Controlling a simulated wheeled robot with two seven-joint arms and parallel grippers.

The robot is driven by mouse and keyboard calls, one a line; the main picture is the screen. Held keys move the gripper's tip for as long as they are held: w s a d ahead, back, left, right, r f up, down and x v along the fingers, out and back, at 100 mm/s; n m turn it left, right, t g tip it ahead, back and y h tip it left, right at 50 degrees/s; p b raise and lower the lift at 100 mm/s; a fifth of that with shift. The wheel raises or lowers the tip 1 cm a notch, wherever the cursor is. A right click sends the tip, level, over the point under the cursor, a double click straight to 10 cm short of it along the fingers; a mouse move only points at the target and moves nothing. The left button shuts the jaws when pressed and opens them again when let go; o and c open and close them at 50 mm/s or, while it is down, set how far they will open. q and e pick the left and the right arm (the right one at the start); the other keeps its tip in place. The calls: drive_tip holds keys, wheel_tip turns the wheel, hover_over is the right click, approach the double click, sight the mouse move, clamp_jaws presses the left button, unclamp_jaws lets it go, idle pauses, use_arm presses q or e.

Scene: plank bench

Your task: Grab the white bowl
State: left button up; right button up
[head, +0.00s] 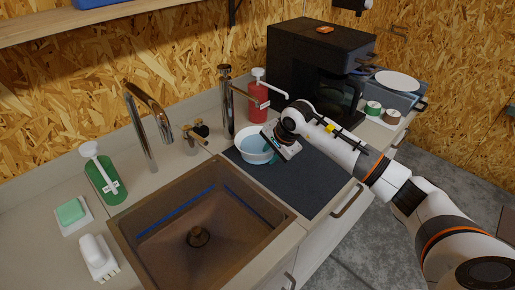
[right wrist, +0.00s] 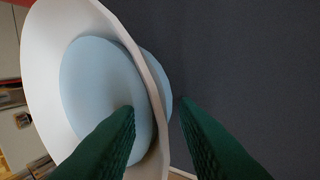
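In the right wrist view the white bowl (right wrist: 38,70) fills the left half. My right gripper's green fingers (right wrist: 160,125) are apart there, one over the bowl's inside and one outside over the mat, with the rim between them. I cannot tell whether either finger touches the rim. My left gripper is not in view.
A brown sink (head: 165,225) lies in front of the bowl. A black coffee machine (head: 318,65) stands to the right. The front of the mat is clear.

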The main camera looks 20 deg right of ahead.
clamp_jaws()
idle(1.1)
drive_tip(key=shift+w+r, duration=0.1)
drive_tip(key=shift+r, duration=0.05)
